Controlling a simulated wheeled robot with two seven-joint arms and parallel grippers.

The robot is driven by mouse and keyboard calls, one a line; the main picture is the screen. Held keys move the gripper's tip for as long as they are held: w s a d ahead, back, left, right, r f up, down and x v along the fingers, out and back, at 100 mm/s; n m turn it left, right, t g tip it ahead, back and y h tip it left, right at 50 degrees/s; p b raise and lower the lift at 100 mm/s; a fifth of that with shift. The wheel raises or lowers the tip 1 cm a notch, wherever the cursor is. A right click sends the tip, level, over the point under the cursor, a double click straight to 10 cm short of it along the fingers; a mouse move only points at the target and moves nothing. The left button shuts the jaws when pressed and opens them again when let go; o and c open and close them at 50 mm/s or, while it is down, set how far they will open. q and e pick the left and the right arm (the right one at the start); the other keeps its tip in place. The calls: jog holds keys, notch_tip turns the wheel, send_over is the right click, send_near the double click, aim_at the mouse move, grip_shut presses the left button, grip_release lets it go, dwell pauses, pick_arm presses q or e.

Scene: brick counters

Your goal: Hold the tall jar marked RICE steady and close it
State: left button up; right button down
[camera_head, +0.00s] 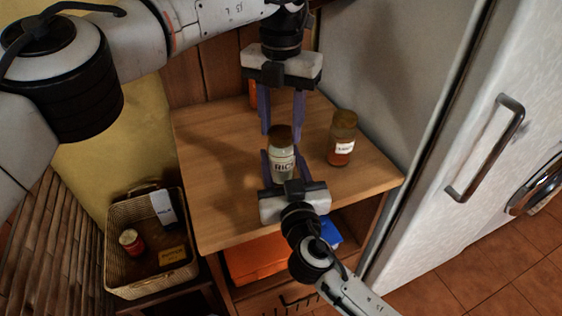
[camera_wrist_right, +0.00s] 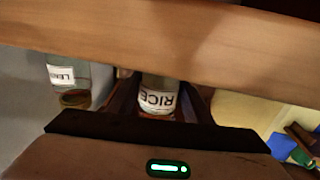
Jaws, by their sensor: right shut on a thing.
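The tall jar marked RICE (camera_head: 282,167) stands upright on the wooden counter with a brown lid (camera_head: 280,133) at its top. In the right wrist view, the jar (camera_wrist_right: 158,97) appears upside down between the fingers, its lid end largely hidden. My right gripper (camera_head: 281,158) is shut on the jar's body from the near side. My left gripper (camera_head: 281,135) points down from above, its fingers apart on either side of the lid; I see no clear contact. Whether the lid is fully seated cannot be told.
Another jar (camera_head: 342,138) with a brown lid and reddish contents stands to the right on the counter (camera_head: 215,185). An orange object shows partly behind my left gripper. A wicker basket (camera_head: 113,248) of groceries is lower left. A white fridge (camera_head: 475,150) borders the right.

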pick_arm(q)
jog(key=c, duration=0.6)
jog(key=o, duration=1.2)
jog(key=shift+o, duration=0.2)
notch_tip(320, 180, up, 8)
jog(key=shift+f, duration=0.2)
pick_arm(e)
jog(key=c, duration=0.8)
grip_release()
